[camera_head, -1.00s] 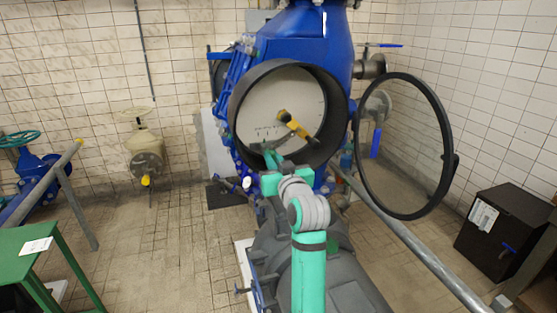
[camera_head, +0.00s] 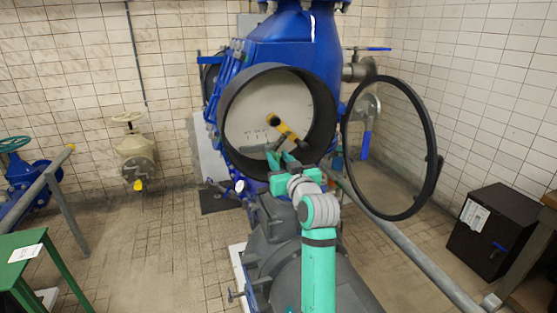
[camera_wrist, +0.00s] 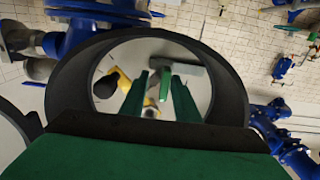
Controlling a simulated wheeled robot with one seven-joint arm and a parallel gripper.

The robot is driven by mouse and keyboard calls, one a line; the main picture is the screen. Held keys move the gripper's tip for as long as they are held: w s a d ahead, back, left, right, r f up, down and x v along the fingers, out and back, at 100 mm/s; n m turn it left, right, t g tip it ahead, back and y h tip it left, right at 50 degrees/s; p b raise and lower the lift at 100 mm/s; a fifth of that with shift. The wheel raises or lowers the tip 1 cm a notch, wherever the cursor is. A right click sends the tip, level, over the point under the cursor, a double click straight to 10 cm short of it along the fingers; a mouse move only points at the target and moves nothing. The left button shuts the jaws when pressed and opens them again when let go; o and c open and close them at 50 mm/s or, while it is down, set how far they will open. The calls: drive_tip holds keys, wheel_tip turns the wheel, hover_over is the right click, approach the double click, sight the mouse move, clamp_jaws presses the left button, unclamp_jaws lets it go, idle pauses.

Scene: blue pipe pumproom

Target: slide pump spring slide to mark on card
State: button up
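The round dark housing (camera_head: 229,92) on the blue pump has a pale dial face (camera_head: 262,100) with small marks low on it. A yellow bar with black ends (camera_head: 287,130) lies across the dial; it also shows in the wrist view (camera_wrist: 122,80). A grey bar (camera_head: 252,150) sits low inside; in the wrist view the grey bar (camera_wrist: 190,69) has a green piece (camera_wrist: 165,84) beside it. I cannot tell which part is the spring slide. My gripper (camera_head: 281,157) is at the housing's lower mouth. In the wrist view its fingers (camera_wrist: 160,92) stand apart, with the green piece seen between them; contact is unclear. A white card (camera_head: 25,253) lies on the green table.
The open round cover ring (camera_head: 431,120) stands right of the housing. A grey rail (camera_head: 405,242) runs along the right. A black box (camera_head: 495,232) with a paper label stands at the right. The green table (camera_head: 15,275) is at the left.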

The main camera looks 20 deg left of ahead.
drive_tip(key=shift+s+a, duration=0.15)
drive_tip(key=v, duration=1)
drive_tip(key=shift+s+d, duration=0.25)
drive_tip(key=shift+d, duration=0.05)
